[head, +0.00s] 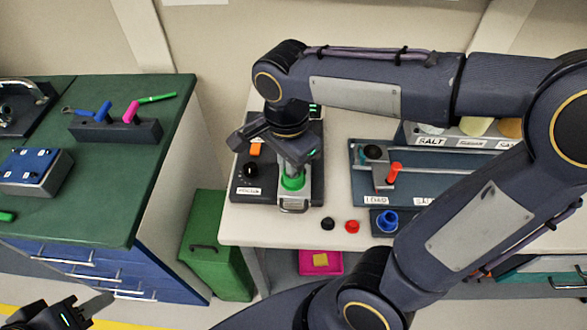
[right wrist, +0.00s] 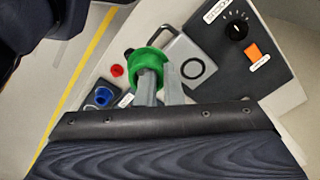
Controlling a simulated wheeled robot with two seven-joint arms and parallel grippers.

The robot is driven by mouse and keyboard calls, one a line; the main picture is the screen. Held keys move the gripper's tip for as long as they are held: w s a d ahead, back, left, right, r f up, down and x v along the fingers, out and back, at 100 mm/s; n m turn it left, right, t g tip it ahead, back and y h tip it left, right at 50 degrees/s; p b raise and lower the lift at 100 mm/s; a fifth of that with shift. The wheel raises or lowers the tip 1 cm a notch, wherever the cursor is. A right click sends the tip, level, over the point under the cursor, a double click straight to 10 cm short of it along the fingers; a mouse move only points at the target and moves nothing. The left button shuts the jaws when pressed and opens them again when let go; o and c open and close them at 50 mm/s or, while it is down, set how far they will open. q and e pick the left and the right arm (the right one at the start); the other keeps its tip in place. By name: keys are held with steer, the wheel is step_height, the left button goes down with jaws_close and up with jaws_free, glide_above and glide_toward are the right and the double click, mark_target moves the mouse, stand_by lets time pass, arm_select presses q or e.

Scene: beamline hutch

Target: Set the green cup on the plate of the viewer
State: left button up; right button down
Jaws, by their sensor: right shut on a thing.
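My right gripper (head: 294,172) is shut on the green cup (head: 292,183), and both are over the viewer (head: 246,178), a dark box with a black knob and an orange switch. The viewer's grey plate (head: 296,202) shows under and around the cup. In the right wrist view, the fingers (right wrist: 160,85) hold the green cup (right wrist: 150,57) beside the dark ring on the plate (right wrist: 188,50), not centred on it. I cannot tell whether the cup touches the plate. My left gripper (head: 88,308) is far from it at lower left; its opening is unclear.
Black and red caps (head: 351,227) and a blue cup (head: 387,221) in a dark holder are right of the viewer. A rack with a red-topped lever (head: 394,172) stands behind them. A green bench (head: 95,215) is at left, with a green bin (head: 215,250) between.

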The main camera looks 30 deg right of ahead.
steer(key=w+d+f+n+p, duration=0.3)
steer(key=w+d+f+n, duration=0.15)
steer(key=w, duration=0.45)
steer(key=shift+w+d+f+b, duration=0.1)
steer(key=shift+d+f+b, duration=0.05)
steer(key=shift+f+b, duration=0.85)
steer(key=shift+w+d+f+b, duration=0.15)
steer(key=shift+f+b, duration=0.45)
steer(key=shift+f, duration=0.75)
steer(key=shift+d+f+b, duration=0.2)
steer(key=shift+f+b, duration=0.6)
steer(key=shift+f, duration=0.35)
steer(key=shift+f+b, duration=0.5)
steer(key=shift+f, duration=0.05)
steer(key=c, duration=1.5)
jaws_free()
